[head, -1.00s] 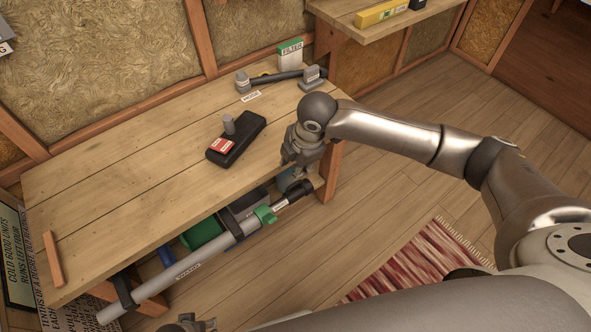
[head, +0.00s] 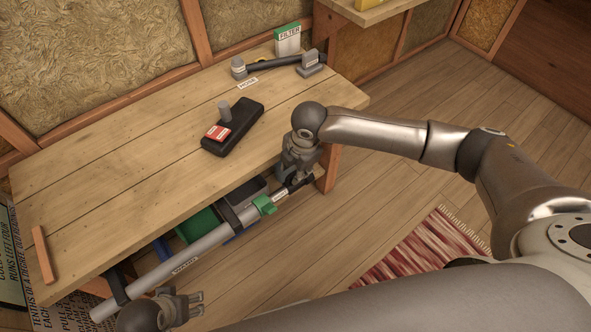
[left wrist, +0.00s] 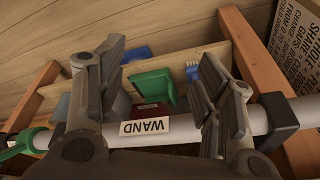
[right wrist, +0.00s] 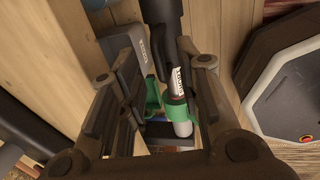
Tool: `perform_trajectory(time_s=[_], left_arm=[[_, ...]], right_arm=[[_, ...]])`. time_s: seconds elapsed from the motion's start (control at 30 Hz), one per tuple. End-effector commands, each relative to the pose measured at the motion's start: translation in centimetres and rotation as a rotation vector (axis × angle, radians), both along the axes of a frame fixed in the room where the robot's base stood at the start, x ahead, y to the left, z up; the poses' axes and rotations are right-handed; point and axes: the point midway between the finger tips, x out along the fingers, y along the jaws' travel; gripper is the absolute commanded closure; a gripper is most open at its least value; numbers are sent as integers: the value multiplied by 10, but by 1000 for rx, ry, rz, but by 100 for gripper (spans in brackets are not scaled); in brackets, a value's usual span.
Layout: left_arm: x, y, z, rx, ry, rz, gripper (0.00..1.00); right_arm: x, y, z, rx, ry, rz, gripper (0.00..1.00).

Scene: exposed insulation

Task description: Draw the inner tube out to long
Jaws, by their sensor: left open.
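The grey wand (head: 205,245), labelled WAND, lies along the bench's front edge in black clips. Its green collar (head: 264,205) is at the right end, with a short marked inner tube (head: 280,197) showing beyond it and a black end piece. My right gripper (head: 296,181) is at that end. In the right wrist view its fingers are apart, with the inner tube (right wrist: 179,80) and green collar (right wrist: 174,108) showing between them; contact is unclear. My left gripper (head: 197,304) is open, near the wand's lower left part. In the left wrist view the wand (left wrist: 190,125) shows beyond its fingers.
The wooden bench (head: 130,145) holds a black device (head: 232,127) with a red label, a hose (head: 285,62) and a filter box (head: 288,40). A green bin (head: 197,226) is below the bench. A red rug (head: 425,250) lies on open floor.

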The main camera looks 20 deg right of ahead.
Motion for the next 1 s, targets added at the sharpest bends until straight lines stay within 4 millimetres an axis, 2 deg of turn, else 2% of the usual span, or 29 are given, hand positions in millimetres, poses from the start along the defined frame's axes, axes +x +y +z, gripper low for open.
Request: perform_trajectory(time_s=[0.13,0.43,0.47,0.7,1.0], left_arm=[[0,0,7,0,-4,1,39],[-1,0,10,0,-4,1,39],[-1,0,10,0,-4,1,39],[-1,0,10,0,-4,1,39],[-1,0,10,0,-5,1,39]], right_arm=[[1,0,-8,-1,1,0,68],[1,0,-9,0,0,0,68],[2,0,-9,0,0,0,69],[2,0,-9,0,0,0,100],[1,0,-9,-1,1,0,100]])
